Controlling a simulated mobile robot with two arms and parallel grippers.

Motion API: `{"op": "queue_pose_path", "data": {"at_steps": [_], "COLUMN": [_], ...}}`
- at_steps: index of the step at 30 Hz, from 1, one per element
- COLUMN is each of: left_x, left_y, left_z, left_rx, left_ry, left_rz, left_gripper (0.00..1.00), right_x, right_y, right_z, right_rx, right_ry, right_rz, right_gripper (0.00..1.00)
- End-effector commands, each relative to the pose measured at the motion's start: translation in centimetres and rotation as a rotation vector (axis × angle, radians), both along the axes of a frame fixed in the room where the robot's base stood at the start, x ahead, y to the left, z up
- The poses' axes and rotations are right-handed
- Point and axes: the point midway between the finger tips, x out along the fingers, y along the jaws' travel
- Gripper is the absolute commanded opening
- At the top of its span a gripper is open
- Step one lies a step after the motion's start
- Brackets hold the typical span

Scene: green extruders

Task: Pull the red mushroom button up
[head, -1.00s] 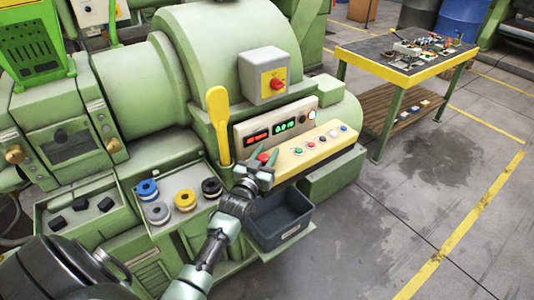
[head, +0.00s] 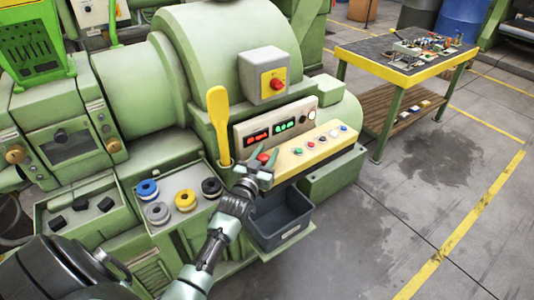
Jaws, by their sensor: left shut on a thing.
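The red mushroom button (head: 264,157) sits at the left end of the yellow-fronted control panel (head: 317,156) on the green machine. My left gripper (head: 264,156) reaches up to it from below, with its greenish fingers on either side of the red cap. It is shut on the button, and the fingers hide part of it. My right gripper is not in view.
A yellow lever (head: 219,122) stands just left of the gripper. A grey bin (head: 281,222) lies below the panel. A grey box with a red knob (head: 264,76) is above. A yellow-edged worktable (head: 405,78) stands at right on open floor.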

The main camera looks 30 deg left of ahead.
Motion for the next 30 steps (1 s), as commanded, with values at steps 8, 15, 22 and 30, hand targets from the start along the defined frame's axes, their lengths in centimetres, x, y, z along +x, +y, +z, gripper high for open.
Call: {"op": "queue_pose_path", "data": {"at_steps": [8, 15, 22, 30], "left_x": [0.0, 0.1, 0.0, -1.2], "left_y": [0.0, 0.0, 0.0, -0.3], "left_z": [1.3, 1.4, 1.2, 0.9], "left_rx": [0.000, 0.001, 0.000, 0.000], "left_ry": [0.000, -0.006, -0.002, 0.001], "left_rz": [-0.001, -0.001, -0.001, -0.001], "left_gripper": [0.00, 0.49, 0.58, 0.58], "right_x": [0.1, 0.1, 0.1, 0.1], "right_y": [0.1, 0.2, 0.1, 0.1], "right_z": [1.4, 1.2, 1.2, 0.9], "right_rx": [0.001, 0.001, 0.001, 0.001], "right_ry": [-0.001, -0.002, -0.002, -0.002], "right_rz": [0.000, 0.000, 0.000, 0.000], "right_gripper": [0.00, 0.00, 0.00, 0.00]}}
